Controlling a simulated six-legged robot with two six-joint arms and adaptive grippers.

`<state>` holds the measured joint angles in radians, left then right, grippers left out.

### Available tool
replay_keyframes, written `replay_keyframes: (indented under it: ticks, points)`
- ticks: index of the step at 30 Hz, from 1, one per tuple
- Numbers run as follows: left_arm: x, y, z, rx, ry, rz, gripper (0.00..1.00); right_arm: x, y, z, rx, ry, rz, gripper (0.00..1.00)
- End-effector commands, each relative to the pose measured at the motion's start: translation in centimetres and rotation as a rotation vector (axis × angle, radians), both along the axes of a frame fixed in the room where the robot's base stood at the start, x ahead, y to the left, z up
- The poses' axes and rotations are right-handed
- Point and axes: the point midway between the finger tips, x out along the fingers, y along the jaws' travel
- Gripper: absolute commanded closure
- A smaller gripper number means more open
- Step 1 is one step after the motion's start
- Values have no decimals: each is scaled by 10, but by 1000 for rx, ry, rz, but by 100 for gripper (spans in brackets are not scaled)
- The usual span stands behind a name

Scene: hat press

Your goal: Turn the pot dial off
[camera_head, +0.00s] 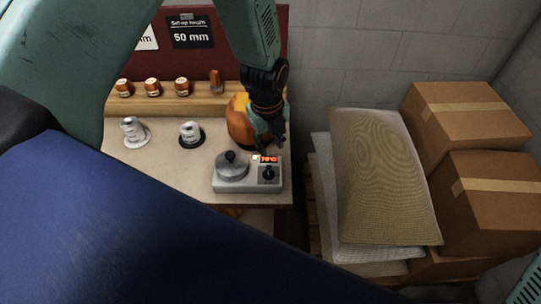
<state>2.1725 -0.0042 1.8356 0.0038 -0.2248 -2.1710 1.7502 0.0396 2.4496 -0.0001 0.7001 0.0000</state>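The pot unit (247,187) is a small grey box near the front right of the table. A round metal pot with a dark knob (231,165) sits on its left side. A black dial (268,174) is on its right side, below a lit red display (268,159). My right gripper is not in view.
Cardboard boxes (470,115) and sacks (385,175) are stacked at the right.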

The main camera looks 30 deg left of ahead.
Motion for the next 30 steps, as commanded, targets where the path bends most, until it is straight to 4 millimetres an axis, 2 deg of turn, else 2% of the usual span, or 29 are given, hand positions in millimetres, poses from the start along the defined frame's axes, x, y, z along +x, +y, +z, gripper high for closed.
replay_keyframes:
  ticks: [3,6,10,14,24,30]
  points:
    - [-8,-1,1,18,54,-225,66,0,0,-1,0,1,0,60]
    - [-18,-1,1,22,92,-373,66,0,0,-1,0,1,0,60]
    - [-25,-1,0,24,111,-489,66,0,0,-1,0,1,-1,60]
    - [-27,-1,-4,26,111,-525,66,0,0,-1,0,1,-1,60]
    - [-26,-2,-54,26,111,-523,66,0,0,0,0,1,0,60]
    - [-24,-2,-74,27,110,-521,66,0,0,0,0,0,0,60]
